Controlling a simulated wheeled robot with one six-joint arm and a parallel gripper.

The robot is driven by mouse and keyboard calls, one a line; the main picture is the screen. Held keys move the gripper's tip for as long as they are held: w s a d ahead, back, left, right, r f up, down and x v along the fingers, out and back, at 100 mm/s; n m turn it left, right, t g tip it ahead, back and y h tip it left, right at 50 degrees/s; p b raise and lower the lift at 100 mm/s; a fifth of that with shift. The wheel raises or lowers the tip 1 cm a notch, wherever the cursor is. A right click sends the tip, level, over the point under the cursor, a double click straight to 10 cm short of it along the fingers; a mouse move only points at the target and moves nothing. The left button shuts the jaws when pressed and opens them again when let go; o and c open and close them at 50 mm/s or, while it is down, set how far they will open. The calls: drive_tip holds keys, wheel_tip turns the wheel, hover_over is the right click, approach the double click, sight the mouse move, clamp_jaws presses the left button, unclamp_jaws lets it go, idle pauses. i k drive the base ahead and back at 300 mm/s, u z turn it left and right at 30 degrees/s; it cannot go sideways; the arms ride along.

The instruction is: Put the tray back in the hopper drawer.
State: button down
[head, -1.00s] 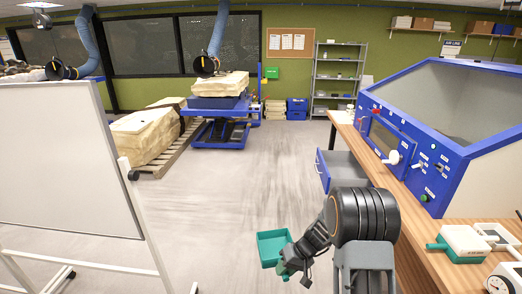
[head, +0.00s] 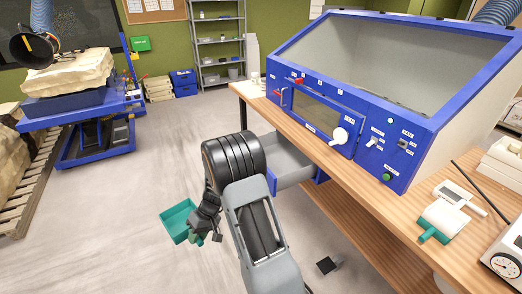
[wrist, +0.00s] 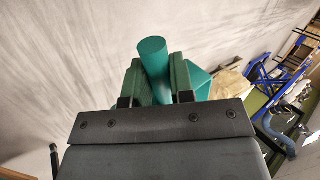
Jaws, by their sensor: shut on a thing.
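The teal tray (head: 177,219) hangs over the open floor, left of the workbench. My gripper (head: 196,236) is shut on its round handle, which stands between the green finger pads in the wrist view (wrist: 153,58). Part of the tray (wrist: 198,80) shows behind the right finger there. The drawer (head: 291,180), grey inside with blue edges, is pulled out from beneath the bench top, below the blue cabinet. My arm hides its left part. The tray is to the left of the drawer and apart from it. I see nothing in the visible part of the drawer.
The blue cabinet (head: 372,148) with knobs and a sloped window stands on the wooden bench (head: 400,215). A blue lift table (head: 95,150) stands at left. Floor between is clear.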

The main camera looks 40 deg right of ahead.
sight(277, 165)
drive_tip(key=i, duration=2.95)
drive_tip(key=z, duration=3.1)
drive_tip(key=i, duration=0.5)
